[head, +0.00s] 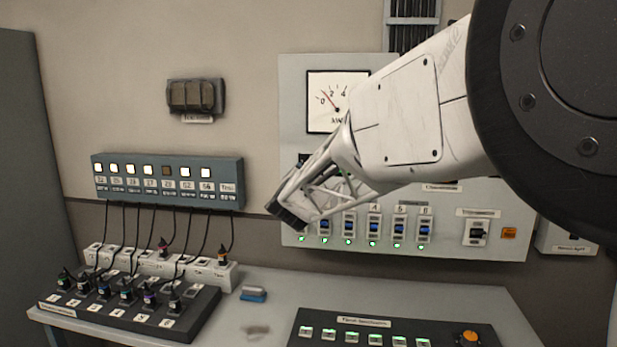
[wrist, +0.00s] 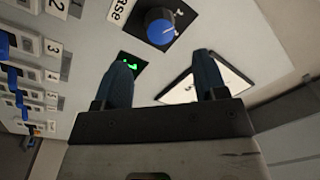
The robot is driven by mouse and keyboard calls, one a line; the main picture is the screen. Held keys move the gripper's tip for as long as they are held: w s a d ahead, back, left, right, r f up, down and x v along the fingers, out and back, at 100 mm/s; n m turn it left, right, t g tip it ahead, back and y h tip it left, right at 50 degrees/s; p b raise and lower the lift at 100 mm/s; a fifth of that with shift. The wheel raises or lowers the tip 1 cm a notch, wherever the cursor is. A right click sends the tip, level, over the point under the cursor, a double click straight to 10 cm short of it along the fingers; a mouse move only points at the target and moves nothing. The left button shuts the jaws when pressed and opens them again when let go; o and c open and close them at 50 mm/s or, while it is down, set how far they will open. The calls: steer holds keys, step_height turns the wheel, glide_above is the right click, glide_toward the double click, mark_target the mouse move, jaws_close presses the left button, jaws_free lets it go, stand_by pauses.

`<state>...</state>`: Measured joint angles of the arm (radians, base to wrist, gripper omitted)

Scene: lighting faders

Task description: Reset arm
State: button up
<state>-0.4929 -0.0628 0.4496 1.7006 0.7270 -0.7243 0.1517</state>
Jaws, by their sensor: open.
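My gripper (head: 285,212) is in front of the left part of the grey wall panel (head: 450,240) in the head view. In the wrist view my gripper (wrist: 165,75) shows two dark fingers set apart, with nothing between them. A blue knob (wrist: 160,27) on a dark plate lies just beyond the fingers. A small display with a green mark (wrist: 130,62) is beside the left finger. Part of a white-faced meter (wrist: 225,85) shows behind the right finger. In the head view my arm hides part of the panel, including the knob.
A row of blue breakers (head: 373,228) with green lamps runs along the panel. A lit indicator box (head: 168,182) hangs at left above a white socket strip (head: 160,262) with cables. A dark plug board (head: 130,305) and a fader console (head: 385,332) sit on the desk, with a blue-grey eraser-like block (head: 253,293) between.

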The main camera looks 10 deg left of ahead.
steer(key=shift+s, duration=0.1)
stand_by(0.3)
steer(key=s+d+n+g+y, duration=0.2)
steer(key=s+d+n+g, duration=0.1)
steer(key=s+d, duration=0.5)
steer(key=s+d+f+n+g+h, duration=0.1)
steer(key=s+d+f+g, duration=0.3)
steer(key=s+d, duration=0.5)
steer(key=s+d+f+n+g+h, duration=0.1)
steer(key=s+d+f+g, duration=0.3)
steer(key=s+d, duration=0.5)
steer(key=s+d+f+n+g, duration=0.3)
steer(key=s+d+f+g, duration=0.2)
steer(key=s, duration=2)
steer(key=d+f, duration=0.3)
steer(key=d, duration=0.1)
steer(key=shift+h, duration=0.4)
